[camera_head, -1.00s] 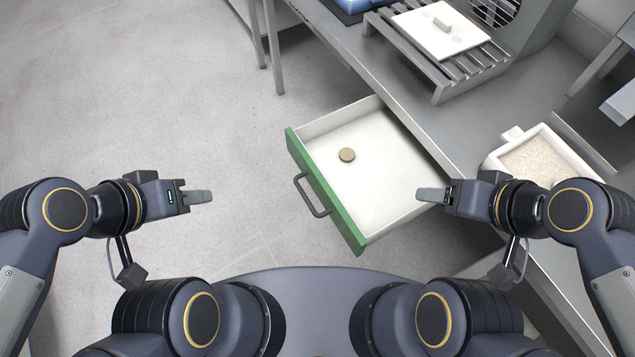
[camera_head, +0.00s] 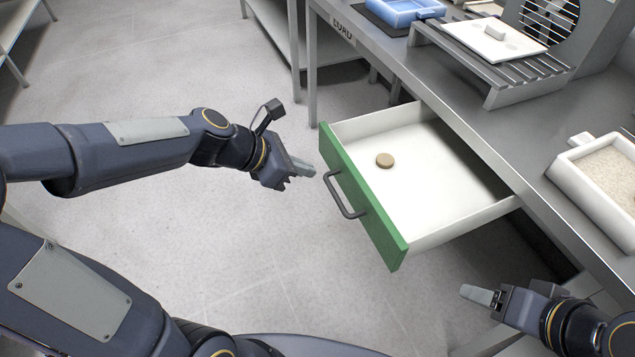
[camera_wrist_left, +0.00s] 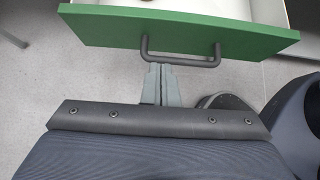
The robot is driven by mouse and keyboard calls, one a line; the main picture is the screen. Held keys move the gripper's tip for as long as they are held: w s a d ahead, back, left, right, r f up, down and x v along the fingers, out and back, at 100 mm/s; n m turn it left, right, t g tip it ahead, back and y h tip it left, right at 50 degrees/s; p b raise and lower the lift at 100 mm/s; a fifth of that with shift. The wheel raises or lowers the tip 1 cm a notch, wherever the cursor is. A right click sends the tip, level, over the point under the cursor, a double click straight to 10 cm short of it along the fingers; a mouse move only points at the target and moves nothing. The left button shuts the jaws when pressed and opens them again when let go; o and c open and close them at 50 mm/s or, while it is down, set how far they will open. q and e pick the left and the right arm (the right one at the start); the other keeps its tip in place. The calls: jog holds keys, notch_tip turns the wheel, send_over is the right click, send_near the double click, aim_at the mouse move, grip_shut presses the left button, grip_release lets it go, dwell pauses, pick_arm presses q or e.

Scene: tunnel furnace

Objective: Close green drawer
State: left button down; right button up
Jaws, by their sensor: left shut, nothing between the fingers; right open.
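The green drawer (camera_head: 362,196) is pulled out from under the metal bench, with a dark bar handle (camera_head: 343,195) on its green front. A small round tan disc (camera_head: 384,160) lies inside on the white floor. My left gripper (camera_head: 312,170) is shut and empty, just in front of the drawer front near the handle's far end. In the left wrist view, the fingers (camera_wrist_left: 160,68) point at the green front (camera_wrist_left: 180,30), by the left part of the handle (camera_wrist_left: 180,60); I cannot tell if they touch. My right gripper (camera_head: 466,292) is open and empty, below the drawer's right side.
The bench top (camera_head: 480,130) carries a slatted rack (camera_head: 500,75) with a white plate, a blue tray (camera_head: 405,10) and a white granule container (camera_head: 600,185). The floor (camera_head: 230,80) left of the drawer is clear.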

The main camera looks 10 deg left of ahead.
aim_at(344, 181)
pick_arm(q)
jog(key=b+x, duration=0.2)
jog(key=x, duration=0.5)
jog(key=shift+d+f+b, duration=0.15)
jog(key=shift+f+b, duration=0.1)
jog(key=shift+b, duration=0.1)
jog(key=shift+w+d+f, duration=0.3)
jog(key=shift+w+d, duration=0.1)
pick_arm(e)
notch_tip(344, 181, down, 3)
jog(key=shift+f, duration=0.15)
pick_arm(q)
jog(key=shift+w, duration=0.1)
